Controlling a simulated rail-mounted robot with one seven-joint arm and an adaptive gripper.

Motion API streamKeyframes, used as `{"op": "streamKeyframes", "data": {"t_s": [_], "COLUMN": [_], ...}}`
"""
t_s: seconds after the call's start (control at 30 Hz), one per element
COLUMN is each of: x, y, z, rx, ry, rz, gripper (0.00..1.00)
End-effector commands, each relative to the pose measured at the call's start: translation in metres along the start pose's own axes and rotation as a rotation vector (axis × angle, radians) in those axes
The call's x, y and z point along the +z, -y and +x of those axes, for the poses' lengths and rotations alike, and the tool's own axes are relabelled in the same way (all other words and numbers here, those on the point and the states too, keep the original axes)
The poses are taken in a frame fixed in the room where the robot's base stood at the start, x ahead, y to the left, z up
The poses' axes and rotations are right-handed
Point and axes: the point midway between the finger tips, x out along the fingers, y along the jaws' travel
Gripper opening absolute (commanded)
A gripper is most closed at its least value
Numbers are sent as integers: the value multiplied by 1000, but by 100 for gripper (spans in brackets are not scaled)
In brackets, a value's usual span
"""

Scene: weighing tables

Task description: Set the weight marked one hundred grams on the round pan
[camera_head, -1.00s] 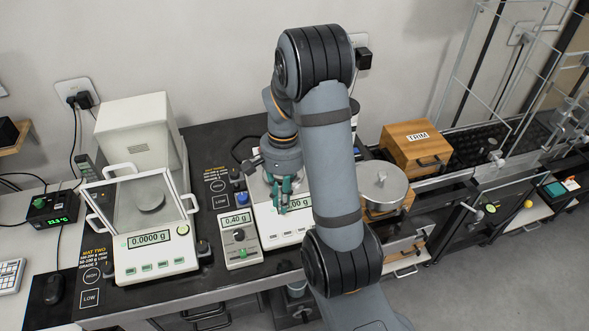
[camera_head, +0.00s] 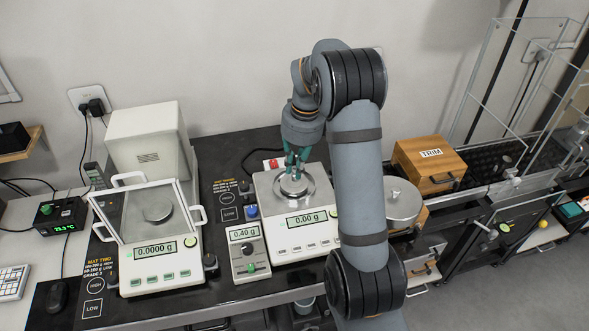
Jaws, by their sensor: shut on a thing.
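My gripper (camera_head: 296,170), with green fingers, points down over the open balance (camera_head: 290,243) in the middle. It is shut on a small silvery weight (camera_head: 293,184), partly hidden by the fingers; its marking cannot be read. The weight is over the round metal pan (camera_head: 309,199) of that balance, low and close to it; I cannot tell whether it touches. This balance's display reads 0.00 g.
To the left, a second balance (camera_head: 160,272) with a clear shield reads 0.0000 g. A small box reading 0.40 g (camera_head: 248,252) stands between the balances. A lidded metal pot (camera_head: 403,203) and a wooden TRIM box (camera_head: 430,163) are at right.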

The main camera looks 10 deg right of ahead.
Motion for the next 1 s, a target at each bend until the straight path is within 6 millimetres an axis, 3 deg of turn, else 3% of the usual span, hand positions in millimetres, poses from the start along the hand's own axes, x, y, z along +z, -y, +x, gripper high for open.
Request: {"op": "streamKeyframes", "data": {"t_s": [0.2, 0.4, 0.53, 0.8, 1.0], "x": [21, 32, 32, 28, 27], "y": [37, 54, 56, 56, 56], "z": [26, 41, 49, 82, 85], "rx": [2, 0, 2, 1, 0], "ry": [-2, 0, -1, -1, 1], "rz": [-1, -3, -3, -3, -3], "gripper": [0, 0, 0, 0, 0]}}
